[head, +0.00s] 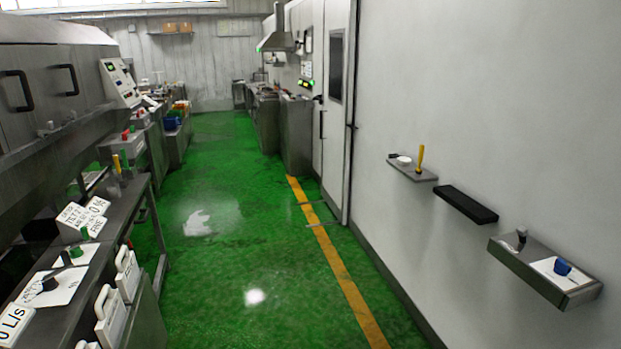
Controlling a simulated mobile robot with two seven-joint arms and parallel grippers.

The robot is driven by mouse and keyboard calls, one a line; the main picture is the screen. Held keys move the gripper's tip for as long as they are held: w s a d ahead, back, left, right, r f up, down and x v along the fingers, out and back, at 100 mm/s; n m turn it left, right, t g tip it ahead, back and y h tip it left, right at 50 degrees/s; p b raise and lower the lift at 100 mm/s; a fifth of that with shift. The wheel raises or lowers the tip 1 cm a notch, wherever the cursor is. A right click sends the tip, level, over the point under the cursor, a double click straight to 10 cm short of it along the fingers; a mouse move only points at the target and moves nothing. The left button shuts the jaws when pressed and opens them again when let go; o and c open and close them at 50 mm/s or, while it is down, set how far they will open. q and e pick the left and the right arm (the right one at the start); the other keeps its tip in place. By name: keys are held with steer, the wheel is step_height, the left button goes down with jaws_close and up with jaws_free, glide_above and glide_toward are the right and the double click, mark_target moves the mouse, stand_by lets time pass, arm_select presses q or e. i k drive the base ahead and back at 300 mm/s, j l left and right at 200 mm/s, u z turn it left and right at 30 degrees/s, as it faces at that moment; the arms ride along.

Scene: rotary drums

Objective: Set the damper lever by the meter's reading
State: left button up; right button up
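Neither of my grippers shows in the head view. I cannot tell which part is the damper lever. A yellow upright handle (421,158) stands on a small grey shelf on the right wall, beside a white round piece (404,159). More yellow and green handles (117,163) stand on the left bench. A light panel with dark displays (120,82) is on the machine at the left; I cannot tell whether it is the meter, and no reading is legible. White cards with black print (82,217) stand on the left bench, partly readable.
A grey wall box with a blue knob (562,267) and a black ledge (467,204) stick out from the right wall. White-handled containers (127,272) stand at the left bench's front. The green floor (230,240) between is clear, with a yellow line (335,265).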

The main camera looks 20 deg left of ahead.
mark_target(49, 283)
steer(key=i+j+u, duration=0.15)
steer(key=i+u, duration=0.35)
steer(key=i, duration=0.2)
steer(key=i+l+u, duration=0.15)
steer(key=i+u, duration=0.35)
steer(key=i, duration=0.15)
steer(key=i+u, duration=0.85)
steer(key=i+l+u, duration=0.15)
steer(key=u, duration=0.3)
steer(key=i, duration=0.1)
